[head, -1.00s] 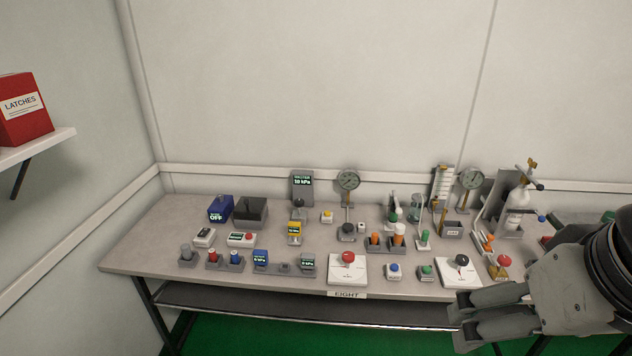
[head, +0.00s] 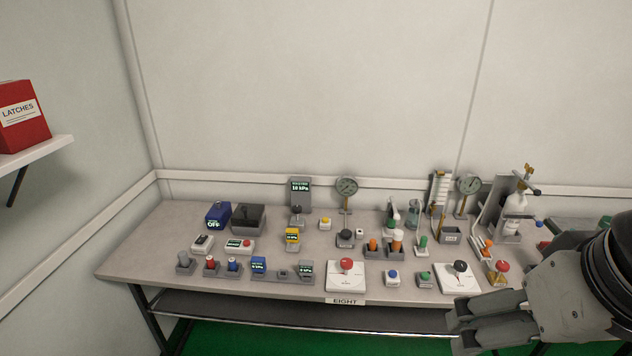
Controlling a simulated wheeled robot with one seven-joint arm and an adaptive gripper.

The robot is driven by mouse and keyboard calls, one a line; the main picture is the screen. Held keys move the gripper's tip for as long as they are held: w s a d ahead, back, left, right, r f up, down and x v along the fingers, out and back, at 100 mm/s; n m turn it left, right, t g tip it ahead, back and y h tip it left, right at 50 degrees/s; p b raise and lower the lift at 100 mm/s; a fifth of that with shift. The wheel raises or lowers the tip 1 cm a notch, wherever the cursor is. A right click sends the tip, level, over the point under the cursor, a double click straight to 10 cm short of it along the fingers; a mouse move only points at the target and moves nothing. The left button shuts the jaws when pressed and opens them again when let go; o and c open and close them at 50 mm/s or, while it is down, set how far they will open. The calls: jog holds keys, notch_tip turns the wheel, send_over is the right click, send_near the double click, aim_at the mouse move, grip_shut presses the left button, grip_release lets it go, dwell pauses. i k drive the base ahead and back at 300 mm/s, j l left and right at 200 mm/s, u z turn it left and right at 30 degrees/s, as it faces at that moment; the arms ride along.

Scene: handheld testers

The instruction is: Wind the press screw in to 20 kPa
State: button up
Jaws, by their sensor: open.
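A grey upright display (head: 300,189) stands at the back of the table; its small green text seems to read 10 kPa, but the first line is too small to read. A dark knob (head: 297,209) sits on a grey base right in front of it. A tall stand with a white cylinder and a crossbar handle (head: 527,185) is at the back right. I cannot tell which part is the press screw. My gripper (head: 455,326) is open and empty at the lower right, in front of the table's front edge, well away from the display.
Two dial gauges (head: 346,187) stand at the back. White boxes with a red knob (head: 346,266) and a black knob (head: 460,267) sit at the front edge. Several small testers crowd the table (head: 140,250), whose left end is bare. A red LATCHES box is on a shelf (head: 40,146).

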aim_at(298, 208)
jog(key=i+j+u, duration=0.1)
jog(key=i+u, duration=0.15)
jog(key=i, duration=0.25)
jog(key=i+u, duration=0.3)
jog(key=i, duration=0.15)
